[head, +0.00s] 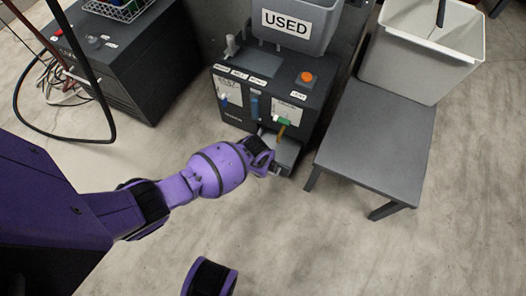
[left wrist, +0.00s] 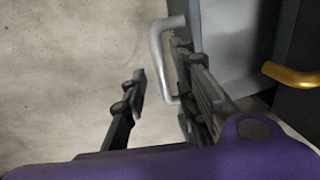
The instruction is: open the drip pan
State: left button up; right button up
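The drip pan (head: 288,152) is a light grey tray low at the front of the dark machine (head: 262,92). It also shows in the left wrist view (left wrist: 226,40), with a silver bar handle (left wrist: 157,55) on its front. My left gripper (head: 266,165) is at the pan's front, partly hiding it in the head view. In the left wrist view my left gripper (left wrist: 159,82) is open, with one finger on each side of the handle bar. A gap shows between the left finger and the bar; contact on the right cannot be told. My right gripper is out of view.
A brass spout (head: 281,132) with a green tap hangs above the pan. A grey bin marked USED (head: 294,24) sits on the machine. A grey table (head: 378,140) with a white bin (head: 420,55) stands close on the right. The floor in front is clear.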

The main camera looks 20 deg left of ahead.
pick_arm(q)
jog(key=shift+w+f, duration=0.15)
jog(key=shift+f, duration=0.35)
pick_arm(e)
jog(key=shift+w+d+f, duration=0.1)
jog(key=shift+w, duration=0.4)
pick_arm(q)
jog(key=shift+c, duration=0.2)
grip_shut()
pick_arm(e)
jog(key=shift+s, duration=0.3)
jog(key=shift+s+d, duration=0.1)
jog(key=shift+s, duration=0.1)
